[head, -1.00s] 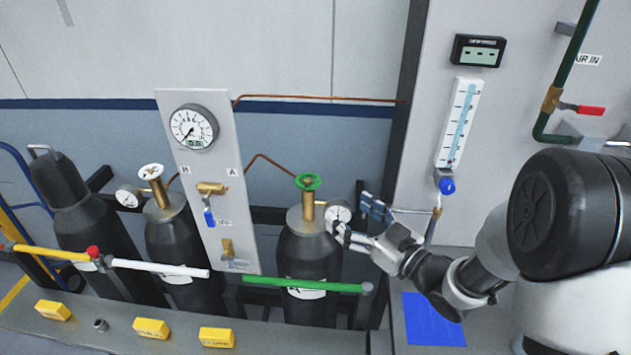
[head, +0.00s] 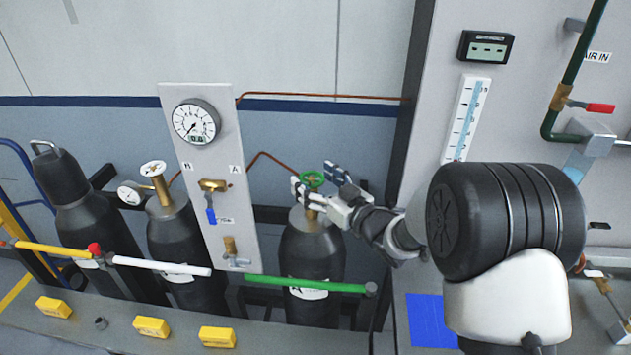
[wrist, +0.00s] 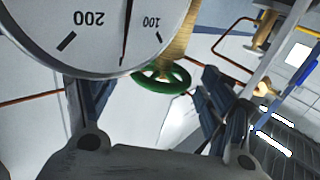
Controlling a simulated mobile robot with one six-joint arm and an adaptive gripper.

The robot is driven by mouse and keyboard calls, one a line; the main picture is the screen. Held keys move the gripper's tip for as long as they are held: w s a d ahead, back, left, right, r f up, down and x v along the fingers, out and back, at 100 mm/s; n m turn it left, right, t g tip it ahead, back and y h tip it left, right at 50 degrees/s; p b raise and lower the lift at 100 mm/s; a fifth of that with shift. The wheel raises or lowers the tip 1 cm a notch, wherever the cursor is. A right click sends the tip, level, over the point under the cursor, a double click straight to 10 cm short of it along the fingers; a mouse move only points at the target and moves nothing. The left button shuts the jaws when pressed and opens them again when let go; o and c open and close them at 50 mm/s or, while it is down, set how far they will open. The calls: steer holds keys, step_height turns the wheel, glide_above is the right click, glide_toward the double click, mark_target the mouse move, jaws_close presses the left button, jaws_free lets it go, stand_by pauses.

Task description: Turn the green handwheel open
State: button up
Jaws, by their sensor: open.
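The green handwheel (head: 311,180) sits on the brass valve on top of a black gas cylinder (head: 309,262). My gripper (head: 314,177) is open, with its fingers on either side of the handwheel as seen in the head view. In the wrist view the handwheel (wrist: 161,79) shows beyond and between my two fingers, apart from them, on a brass stem. A round pressure gauge (wrist: 103,30) fills the upper left of the wrist view, close to the camera, and covers part of one finger. I cannot tell whether any finger touches the wheel.
A panel (head: 236,120) with a gauge and small valves stands to the left. Another cylinder has a white handwheel (head: 153,168). A green bar (head: 306,284) runs in front of the cylinder. Yellow blocks (head: 151,327) lie on the front ledge. Copper tubing (head: 271,157) runs behind.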

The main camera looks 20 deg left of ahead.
steer(key=shift+c, duration=0.6)
steer(key=c, duration=0.9)
steer(key=shift+c, duration=0.2)
steer(key=n+g, duration=0.1)
steer(key=g, duration=0.1)
steer(key=n+g+y+p, duration=0.1)
steer(key=n+g, duration=0.1)
steer(key=n+g+y+p, duration=0.1)
steer(key=g, duration=0.2)
steer(key=shift+w+d+n, duration=0.15)
steer(key=shift+w+n, duration=0.25)
steer(key=n+g, duration=0.1)
steer(key=g, duration=0.1)
steer(key=n+g, duration=0.1)
steer(key=g, duration=0.1)
steer(key=shift+w+n+y, duration=0.15)
steer(key=shift+n+y, duration=0.15)
steer(key=shift+f+n+g, duration=0.1)
steer(key=shift+n+g, duration=0.5)
steer(key=shift+g, duration=0.4)
steer(key=shift+n+g+b, duration=0.3)
steer(key=shift+n+g, duration=0.1)
steer(key=shift+g, duration=0.2)
